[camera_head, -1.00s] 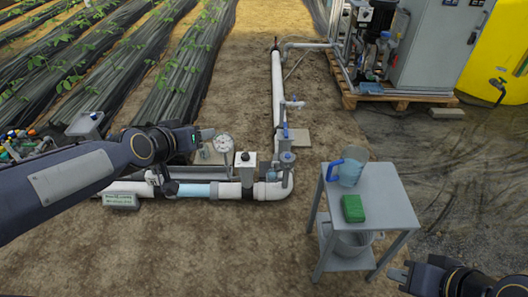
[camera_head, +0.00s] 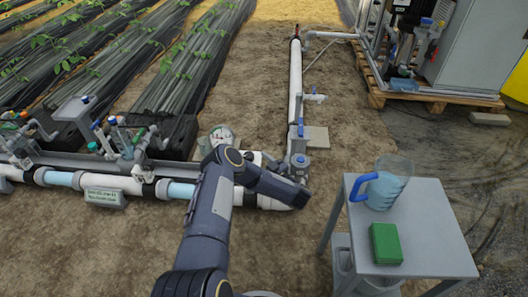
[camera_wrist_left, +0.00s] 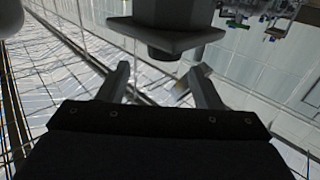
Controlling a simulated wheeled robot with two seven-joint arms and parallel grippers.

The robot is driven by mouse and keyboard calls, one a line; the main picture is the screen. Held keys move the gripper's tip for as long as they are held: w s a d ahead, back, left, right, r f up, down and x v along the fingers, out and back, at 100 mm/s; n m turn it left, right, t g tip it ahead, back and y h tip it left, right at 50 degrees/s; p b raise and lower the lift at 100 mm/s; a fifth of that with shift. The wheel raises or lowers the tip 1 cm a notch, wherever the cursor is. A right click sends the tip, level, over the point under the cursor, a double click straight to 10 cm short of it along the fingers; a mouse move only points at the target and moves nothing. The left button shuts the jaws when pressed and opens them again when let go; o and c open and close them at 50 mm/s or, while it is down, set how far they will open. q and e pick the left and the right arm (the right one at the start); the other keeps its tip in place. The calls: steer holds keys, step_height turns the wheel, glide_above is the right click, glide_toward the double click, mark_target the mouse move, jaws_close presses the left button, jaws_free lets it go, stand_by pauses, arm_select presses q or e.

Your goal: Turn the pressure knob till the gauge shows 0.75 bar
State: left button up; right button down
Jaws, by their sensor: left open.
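The round white pressure gauge (camera_head: 221,135) stands behind my left arm in the head view, its needle too small to read. In the head view, my left arm crosses in front of the pipe and hides the knob and my fingertips. In the wrist view, my left gripper (camera_wrist_left: 160,70) is open, one finger on each side of the picture's middle. A pale block with a square flange (camera_wrist_left: 165,36) and a short dark knob (camera_wrist_left: 172,53) shows just beyond the fingertips, in line with the gap. I cannot tell whether they touch. My right gripper is out of view.
A grey cart (camera_head: 420,225) at the right carries a blue-handled jug (camera_head: 388,185) and a green box (camera_head: 386,243). A pipe with a blue-handled valve (camera_head: 300,158) stands beside my arm. A low sign (camera_head: 104,197) stands at the left pipe. Bare soil lies in front.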

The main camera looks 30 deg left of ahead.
mark_target(247, 153)
arm_select(q)
steer(key=shift+s+f, duration=0.15)
steer(key=shift+f, duration=0.25)
steer(key=shift+a+g+b, duration=0.3)
steer(key=shift+a, duration=0.1)
steer(key=b+x, duration=0.2)
steer(key=x, duration=0.4)
steer(key=shift+b, duration=0.3)
steer(key=shift+w+a+r, duration=0.15)
steer(key=shift+w+a, duration=0.15)
steer(key=shift+a, duration=0.1)
